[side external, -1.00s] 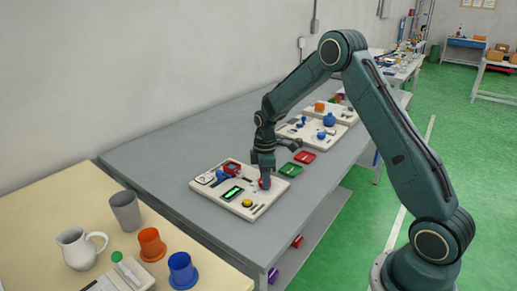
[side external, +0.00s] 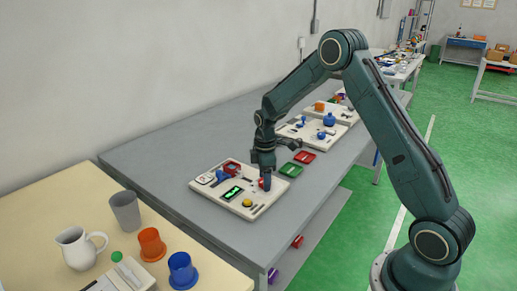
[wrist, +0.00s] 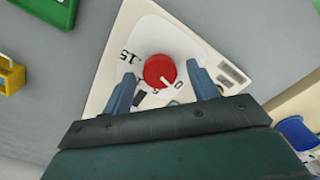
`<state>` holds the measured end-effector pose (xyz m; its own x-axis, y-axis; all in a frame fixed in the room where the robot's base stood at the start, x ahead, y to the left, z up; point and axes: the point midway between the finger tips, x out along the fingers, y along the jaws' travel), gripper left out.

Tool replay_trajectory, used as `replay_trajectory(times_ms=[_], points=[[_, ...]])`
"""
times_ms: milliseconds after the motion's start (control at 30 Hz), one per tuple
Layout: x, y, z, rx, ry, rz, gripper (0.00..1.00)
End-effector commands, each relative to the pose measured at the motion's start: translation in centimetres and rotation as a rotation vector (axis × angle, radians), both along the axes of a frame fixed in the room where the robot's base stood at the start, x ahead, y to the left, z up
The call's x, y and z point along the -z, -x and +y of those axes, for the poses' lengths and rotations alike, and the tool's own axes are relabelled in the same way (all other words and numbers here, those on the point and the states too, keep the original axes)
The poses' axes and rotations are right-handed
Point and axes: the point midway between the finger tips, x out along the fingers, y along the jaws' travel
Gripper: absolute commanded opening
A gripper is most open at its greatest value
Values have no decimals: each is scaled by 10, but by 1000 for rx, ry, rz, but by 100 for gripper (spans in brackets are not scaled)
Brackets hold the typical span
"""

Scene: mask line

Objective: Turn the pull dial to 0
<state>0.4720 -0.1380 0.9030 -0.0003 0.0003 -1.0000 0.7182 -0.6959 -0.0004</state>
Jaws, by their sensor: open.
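The pull dial is a round red knob (wrist: 160,71) with a white pointer line, on a cream board (wrist: 122,84) with printed numbers. In the wrist view the pointer faces down and to the right, near the printed 0; a 15 shows at upper left. Other numbers are partly hidden. My gripper (wrist: 160,70) is open, one finger on each side of the knob, with visible gaps. In the side external view my gripper (side external: 264,172) points down at the red knob (side external: 265,185), which it partly covers, near the right side of the board (side external: 275,191).
The board also carries a green-lit display (side external: 233,194), a yellow button (side external: 247,203), a blue part (side external: 221,176) and a red part (side external: 231,166). A green tray (side external: 291,170) and a red tray (side external: 305,157) lie just behind. Grey bench left of the board is clear.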

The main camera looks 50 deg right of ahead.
Motion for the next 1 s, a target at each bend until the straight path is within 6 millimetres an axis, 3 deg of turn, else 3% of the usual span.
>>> replay_trajectory(times_ms=[267, 800, 1000], points=[[-24, -1, 0, 0, 1, -4, 59], [-111, -1, 0, -1, 1, -6, 59], [-131, -1, 0, -1, 1, -4, 59]])
